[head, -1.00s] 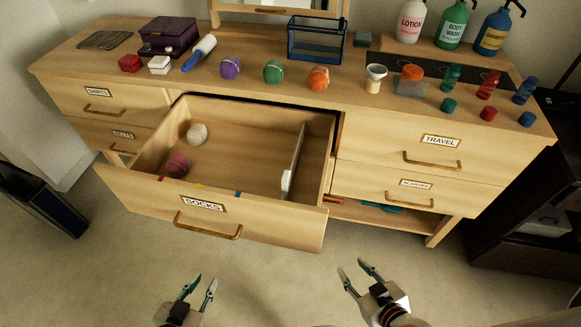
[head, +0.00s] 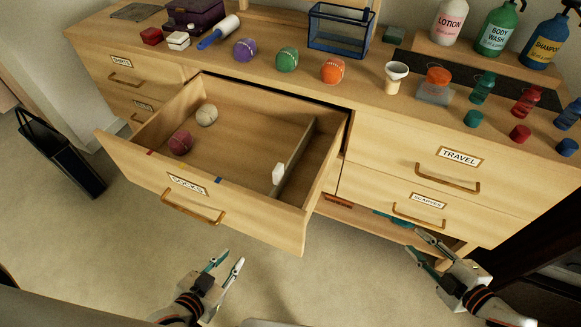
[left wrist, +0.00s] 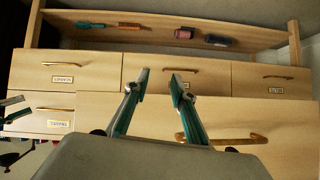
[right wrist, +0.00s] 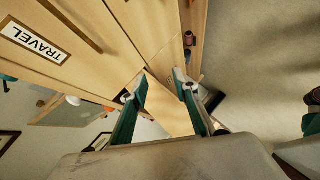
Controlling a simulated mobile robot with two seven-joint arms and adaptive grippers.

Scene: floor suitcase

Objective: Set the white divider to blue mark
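The divider (head: 296,160) is a thin upright panel with a white tab (head: 279,173). It stands in the right part of the open SOCKS drawer (head: 125,153) in the head view. The blue mark (head: 217,181) is on the drawer's front rim, left of the divider. A red mark (head: 150,153) is further left on that rim. My left gripper (head: 228,261) is open and empty in front of the drawer, below its handle. My right gripper (head: 414,241) is open and empty, right of the drawer near the SCARVES drawer (head: 402,194). Both also show open in their wrist views.
A white ball (head: 207,115) and a dark pink ball (head: 180,142) lie in the drawer's left part. Bottles, balls and a blue mesh basket (head: 338,44) stand on the dresser top. The floor before the drawer is clear.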

